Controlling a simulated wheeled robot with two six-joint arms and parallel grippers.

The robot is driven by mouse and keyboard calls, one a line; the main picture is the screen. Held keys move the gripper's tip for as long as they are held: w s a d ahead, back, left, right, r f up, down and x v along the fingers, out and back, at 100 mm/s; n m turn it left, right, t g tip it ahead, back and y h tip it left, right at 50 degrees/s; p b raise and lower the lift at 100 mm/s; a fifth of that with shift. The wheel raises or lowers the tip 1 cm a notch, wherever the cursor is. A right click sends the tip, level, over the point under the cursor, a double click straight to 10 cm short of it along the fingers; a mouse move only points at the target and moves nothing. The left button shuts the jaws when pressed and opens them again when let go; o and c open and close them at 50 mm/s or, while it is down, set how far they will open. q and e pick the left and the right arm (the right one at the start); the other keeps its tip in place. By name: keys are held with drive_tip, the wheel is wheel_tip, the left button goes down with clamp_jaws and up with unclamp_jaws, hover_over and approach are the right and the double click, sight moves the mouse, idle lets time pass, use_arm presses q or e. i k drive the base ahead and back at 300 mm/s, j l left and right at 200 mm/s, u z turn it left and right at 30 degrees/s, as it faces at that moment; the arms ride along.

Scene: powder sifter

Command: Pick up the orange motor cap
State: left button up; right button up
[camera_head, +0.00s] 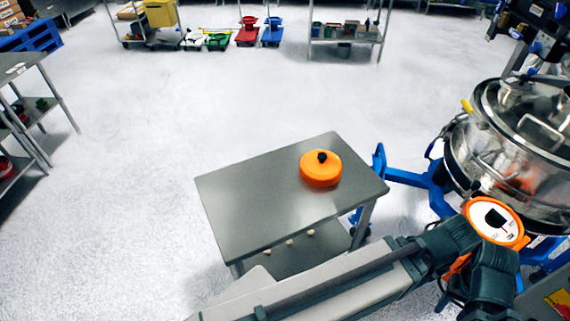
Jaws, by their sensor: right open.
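The orange motor cap (320,170) is a round orange disc with a black knob on top. It sits on the right part of the small grey metal table (255,193), with nothing touching it from above. My right arm comes in from the bottom. My right gripper (480,268) is at the lower right, beside the sifter and well apart from the cap. It is open, and its fingertips are hard to make out. My left gripper is not in view.
The steel sifter (525,140) with a clear lid stands at the right on a blue frame (410,178). An orange ring with a white face (495,221) is by my right wrist. Small pale items lie on the table's lower shelf. The floor left of the table is clear.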

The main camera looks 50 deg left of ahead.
sight(322, 169)
drive_tip(key=u, duration=1.45)
